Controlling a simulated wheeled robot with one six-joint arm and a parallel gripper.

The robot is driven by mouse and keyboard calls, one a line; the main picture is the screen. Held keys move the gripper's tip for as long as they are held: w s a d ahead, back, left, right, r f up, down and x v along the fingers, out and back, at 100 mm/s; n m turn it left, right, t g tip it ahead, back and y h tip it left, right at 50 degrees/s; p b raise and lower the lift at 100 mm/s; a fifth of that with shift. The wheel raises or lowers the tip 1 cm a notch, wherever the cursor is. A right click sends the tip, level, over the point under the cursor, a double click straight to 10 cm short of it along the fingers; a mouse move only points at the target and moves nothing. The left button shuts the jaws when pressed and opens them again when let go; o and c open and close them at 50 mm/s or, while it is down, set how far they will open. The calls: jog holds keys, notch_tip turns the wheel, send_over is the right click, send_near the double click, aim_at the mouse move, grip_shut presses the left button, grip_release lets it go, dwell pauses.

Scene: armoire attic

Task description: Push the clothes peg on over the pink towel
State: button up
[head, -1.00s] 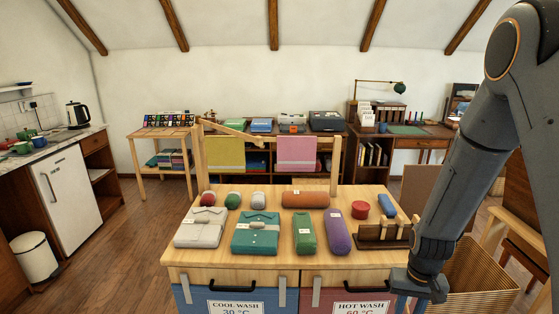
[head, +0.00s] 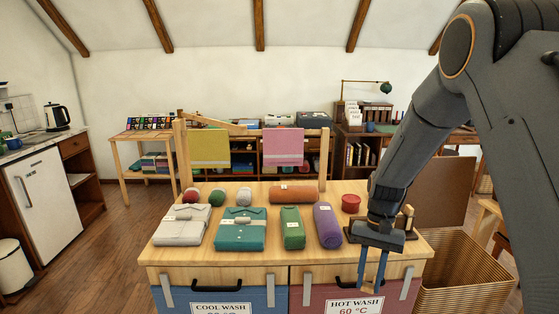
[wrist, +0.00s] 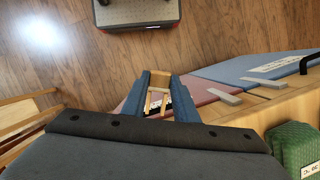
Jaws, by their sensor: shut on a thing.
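The pink towel (head: 284,147) hangs over the rail of a wooden drying frame (head: 323,160) at the back of the bench. My gripper (head: 373,283) points down in front of the bench's right part, well short of the towel and lower than it. In the wrist view my gripper (wrist: 157,95) is shut on the wooden clothes peg (wrist: 158,79), whose pale legs show between the blue fingers. The peg cannot be made out clearly in the head view. The pink towel is outside the wrist view.
A yellow towel (head: 209,149) hangs left of the pink one. A wicker basket (head: 465,275) stands at right.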

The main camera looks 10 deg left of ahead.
jog(key=w+a+r+m+y, duration=0.4)
jog(key=w+a+r+y, duration=0.1)
jog(key=a+r, duration=0.6)
jog(key=w+a+r+m+y, duration=0.4)
jog(key=w+a+r+y, duration=0.2)
jog(key=a+r, duration=0.5)
jog(key=w+a+r+m+y, duration=0.4)
jog(key=a+r, duration=0.7)
jog(key=r, duration=0.8)
jog(key=shift+w+a+r+m+g+y, duration=0.2)
jog(key=shift+w+a+m+g+y, duration=0.2)
jog(key=shift+w+y, duration=0.4)
jog(key=shift+s+a, duration=0.1)
jog(key=shift+s, duration=0.05)
